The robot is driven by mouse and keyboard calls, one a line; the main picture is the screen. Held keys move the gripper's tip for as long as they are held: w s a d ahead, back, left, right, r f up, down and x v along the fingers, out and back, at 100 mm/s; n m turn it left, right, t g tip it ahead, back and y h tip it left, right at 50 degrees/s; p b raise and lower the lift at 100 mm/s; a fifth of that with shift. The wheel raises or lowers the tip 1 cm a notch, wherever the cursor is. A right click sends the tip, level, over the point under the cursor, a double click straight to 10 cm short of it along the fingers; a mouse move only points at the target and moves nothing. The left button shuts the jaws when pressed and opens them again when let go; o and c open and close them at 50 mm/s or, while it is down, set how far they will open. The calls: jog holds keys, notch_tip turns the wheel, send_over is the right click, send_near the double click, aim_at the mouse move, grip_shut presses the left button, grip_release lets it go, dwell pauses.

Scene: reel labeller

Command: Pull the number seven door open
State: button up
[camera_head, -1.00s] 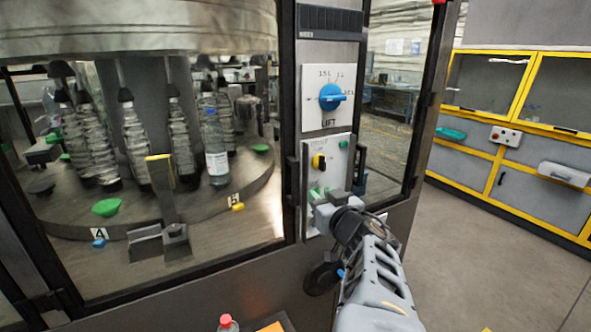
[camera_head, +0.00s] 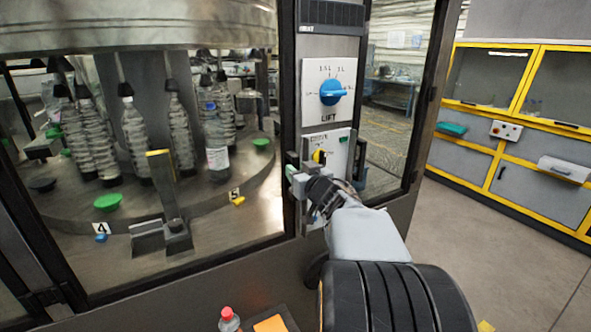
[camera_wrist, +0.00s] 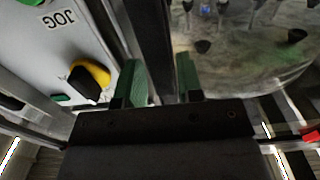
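No number seven is readable in either view. The large glass door (camera_head: 240,215) of the machine fills the left of the head view, with a dark upright frame at its right edge. A short dark handle (camera_head: 290,160) stands on that frame, beside the control panel. My gripper (camera_head: 293,177) is at this handle's height, left of the panel's lower part. In the wrist view my gripper (camera_wrist: 160,78) has its two green fingers apart, with a dark upright bar (camera_wrist: 152,35) between or behind them. I cannot tell whether they touch it.
A panel with a blue LIFT knob (camera_head: 331,92) and a yellow-black switch (camera_head: 319,157) is close to my gripper. Another dark handle (camera_head: 361,158) is right of it. Behind the glass, bottles stand on a turntable (camera_head: 265,185) marked 4 and 5. Yellow-framed cabinets (camera_head: 505,150) stand right, beyond open floor.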

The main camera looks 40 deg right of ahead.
jog(key=shift+w+d, duration=0.1)
jog(key=shift+w, duration=0.55)
grip_shut()
